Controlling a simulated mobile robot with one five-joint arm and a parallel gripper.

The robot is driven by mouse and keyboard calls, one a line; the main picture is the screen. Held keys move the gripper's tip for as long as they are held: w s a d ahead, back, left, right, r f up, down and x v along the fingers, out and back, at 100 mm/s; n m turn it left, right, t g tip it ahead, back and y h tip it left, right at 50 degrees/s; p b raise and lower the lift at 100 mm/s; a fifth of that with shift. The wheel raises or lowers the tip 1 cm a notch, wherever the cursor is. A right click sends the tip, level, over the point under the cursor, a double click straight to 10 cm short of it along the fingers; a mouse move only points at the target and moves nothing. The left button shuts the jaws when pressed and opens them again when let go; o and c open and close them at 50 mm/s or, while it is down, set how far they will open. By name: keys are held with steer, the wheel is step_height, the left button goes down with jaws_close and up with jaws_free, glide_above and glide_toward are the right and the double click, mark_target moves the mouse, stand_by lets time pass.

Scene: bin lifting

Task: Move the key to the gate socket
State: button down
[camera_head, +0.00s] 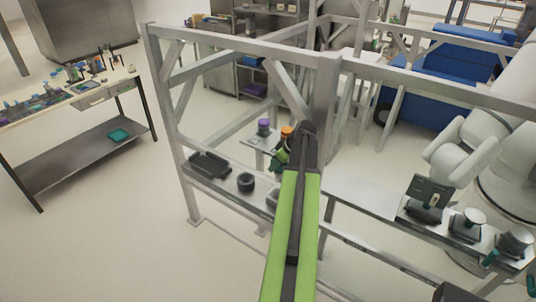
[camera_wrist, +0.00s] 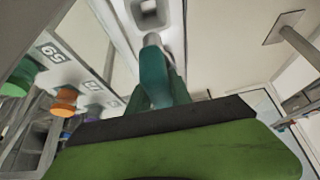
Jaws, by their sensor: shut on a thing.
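My gripper (camera_wrist: 155,92) is shut on a teal key (camera_wrist: 153,72) with a short grey metal tip. The key points away from the wrist, up the picture. Just beyond the tip is a pale plate with a square recess, which looks like the gate socket (camera_wrist: 149,10). The tip seems below the recess in the picture; I cannot tell whether it touches the plate. In the head view my gripper (camera_head: 281,158) is at the far end of my green and black arm, by the grey metal frame. My arm hides much there, and the socket is not clear.
Orange (camera_wrist: 65,101) and green (camera_wrist: 20,76) knobs stand on a numbered pale panel at left in the wrist view. A metal frame (camera_head: 327,100) surrounds the arm's end. A black tray (camera_head: 210,165) and a dark round part (camera_head: 246,182) lie on its shelf.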

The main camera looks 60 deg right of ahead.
steer(key=shift+w+f+b, duration=0.1)
steer(key=shift+f+b, duration=0.6)
steer(key=shift+b, duration=0.1)
step_height(320, 180, down, 6)
steer(key=b, duration=0.6)
steer(key=shift+f, duration=0.2)
steer(key=shift+f+b, duration=0.1)
steer(key=shift+b, duration=0.2)
steer(key=shift+f+b, duration=0.25)
steer(key=shift+b, duration=0.05)
steer(key=shift+f, duration=0.15)
steer(key=shift+f+b, duration=0.6)
steer(key=shift+b, duration=0.15)
steer(key=shift+f+b, duration=1.25)
steer(key=shift+f, duration=0.05)
